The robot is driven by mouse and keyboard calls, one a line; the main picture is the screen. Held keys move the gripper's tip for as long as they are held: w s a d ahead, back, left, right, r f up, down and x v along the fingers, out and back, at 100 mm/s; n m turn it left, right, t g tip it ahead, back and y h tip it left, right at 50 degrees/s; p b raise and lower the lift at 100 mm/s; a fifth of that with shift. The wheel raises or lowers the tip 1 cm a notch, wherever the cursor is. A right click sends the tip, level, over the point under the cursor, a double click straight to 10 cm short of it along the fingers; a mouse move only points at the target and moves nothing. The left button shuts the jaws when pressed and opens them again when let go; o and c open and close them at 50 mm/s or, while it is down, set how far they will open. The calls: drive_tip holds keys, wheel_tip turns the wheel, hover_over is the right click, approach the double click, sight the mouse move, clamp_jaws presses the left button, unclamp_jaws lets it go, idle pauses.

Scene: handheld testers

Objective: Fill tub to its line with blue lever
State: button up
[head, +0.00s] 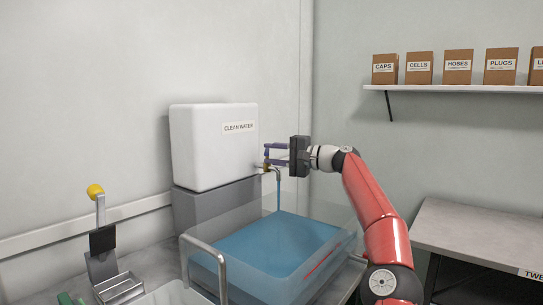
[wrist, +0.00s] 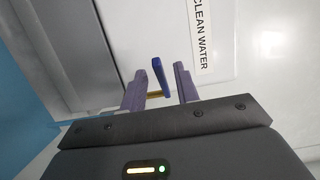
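The clear tub (head: 335,205) holds blue water (head: 275,243). A short red line (head: 323,262) marks its near right wall; the water surface looks close to it, but I cannot tell the exact gap. A thin stream (head: 278,196) runs from the spout into the tub. The white tank (head: 212,145), labelled CLEAN WATER, bears the tap (head: 268,167). In the wrist view the blue lever (wrist: 161,76) stands between the fingers of my gripper (wrist: 159,80), with gaps showing beside it. My gripper (head: 275,154) is open at the tap in the head view.
A yellow-knobbed lever (head: 96,190) stands at the left, with a metal rail (head: 205,253) in front of the tub. A shelf (head: 450,88) with several cartons hangs at the back right. A grey table (head: 475,235) stands at the right.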

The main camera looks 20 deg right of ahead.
drive_tip(key=b+v, duration=0.1)
drive_tip(key=v, duration=0.6)
idle(7.3)
